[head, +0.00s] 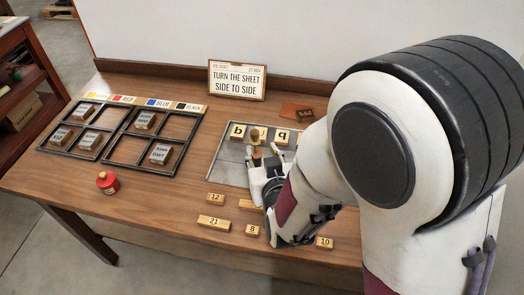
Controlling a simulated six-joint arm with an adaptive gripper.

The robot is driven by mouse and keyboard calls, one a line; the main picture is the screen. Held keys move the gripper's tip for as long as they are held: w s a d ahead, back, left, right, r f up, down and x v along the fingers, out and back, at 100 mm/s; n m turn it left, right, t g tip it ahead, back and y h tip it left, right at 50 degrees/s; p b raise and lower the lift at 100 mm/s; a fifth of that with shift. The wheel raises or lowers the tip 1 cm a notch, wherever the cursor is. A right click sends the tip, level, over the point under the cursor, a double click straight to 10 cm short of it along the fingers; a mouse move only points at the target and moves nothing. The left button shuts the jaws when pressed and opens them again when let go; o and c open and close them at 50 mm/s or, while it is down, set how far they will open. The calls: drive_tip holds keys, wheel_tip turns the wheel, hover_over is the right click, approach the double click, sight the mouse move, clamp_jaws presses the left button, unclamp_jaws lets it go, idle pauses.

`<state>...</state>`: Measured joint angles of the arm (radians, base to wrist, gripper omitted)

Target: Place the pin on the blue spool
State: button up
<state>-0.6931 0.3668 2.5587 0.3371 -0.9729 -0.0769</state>
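A small wooden pin-like piece with a round top (254,135) stands on the grey plate (228,172), between two letter tiles. My gripper (265,156) is low over this plate, just in front of that piece. A brown bit shows at its fingertips, but I cannot tell whether it is held. My arm hides part of the plate. No blue spool is plainly visible.
A dark divided tray (112,143) with several labelled blocks lies at the left; its colour strip (145,102) includes BLUE. A sign (237,80) stands at the back. Letter tile b (237,131) and several number tiles (214,222) lie around.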

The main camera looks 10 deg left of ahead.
idle(0.7)
drive_tip(key=s+d+r+m+g+h, duration=0.1)
drive_tip(key=s+d+r+g, duration=0.1)
drive_tip(key=d+r, duration=0.35)
drive_tip(key=s+d+r+m+g+h, duration=0.1)
drive_tip(key=s+d+r+g, duration=0.15)
drive_tip(key=d, duration=0.65)
drive_tip(key=s+d+r+m+g+h, duration=0.1)
drive_tip(key=s+d+r, duration=0.1)
drive_tip(key=s+d, duration=0.4)
drive_tip(key=s+d+r+m+g+h, duration=0.1)
drive_tip(key=s+d+r+h, duration=0.1)
drive_tip(key=s+d, duration=0.5)
drive_tip(key=s, duration=0.5)
drive_tip(key=shift+r, duration=0.25)
